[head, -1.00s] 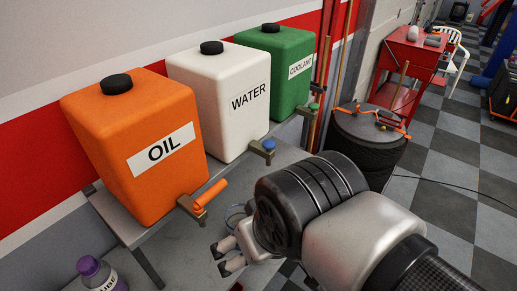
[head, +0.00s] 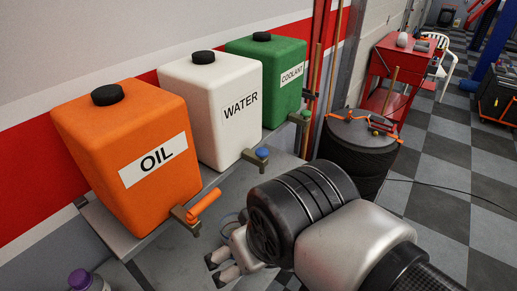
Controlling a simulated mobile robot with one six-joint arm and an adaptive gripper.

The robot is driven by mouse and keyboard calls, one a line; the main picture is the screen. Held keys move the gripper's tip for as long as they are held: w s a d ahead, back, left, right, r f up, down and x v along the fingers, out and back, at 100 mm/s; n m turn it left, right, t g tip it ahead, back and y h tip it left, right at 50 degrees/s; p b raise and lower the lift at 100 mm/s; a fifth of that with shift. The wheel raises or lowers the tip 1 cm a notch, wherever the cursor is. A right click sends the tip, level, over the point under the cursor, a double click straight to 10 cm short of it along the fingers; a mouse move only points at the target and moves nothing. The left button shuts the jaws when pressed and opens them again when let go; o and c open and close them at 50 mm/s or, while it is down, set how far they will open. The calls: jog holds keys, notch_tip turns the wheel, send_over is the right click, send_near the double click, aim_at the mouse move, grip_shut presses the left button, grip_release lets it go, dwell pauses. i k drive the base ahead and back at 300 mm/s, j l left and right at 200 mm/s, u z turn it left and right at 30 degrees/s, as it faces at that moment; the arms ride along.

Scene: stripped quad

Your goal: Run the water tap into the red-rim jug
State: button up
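The white tank labelled WATER (head: 215,115) stands on the shelf against the wall, between the orange and green tanks. Its tap (head: 257,157) has a blue knob and sticks out at the front bottom right. My gripper (head: 217,269) is below and left of that tap, over the grey bench, its two fingers apart with nothing seen between them. A bluish-grey rounded rim (head: 231,222) shows just behind my gripper, mostly hidden; I cannot tell what it belongs to. No jug with a red rim can be made out.
The orange OIL tank (head: 120,140) has an orange-handled tap (head: 199,207) close to my gripper. The green COOLANT tank (head: 265,80) stands behind. A purple-capped bottle (head: 82,281) is at the lower left. Stacked tyres (head: 357,155) and a red cart (head: 400,70) stand right.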

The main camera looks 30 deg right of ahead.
aim_at(262, 152)
jog(key=z, duration=0.7)
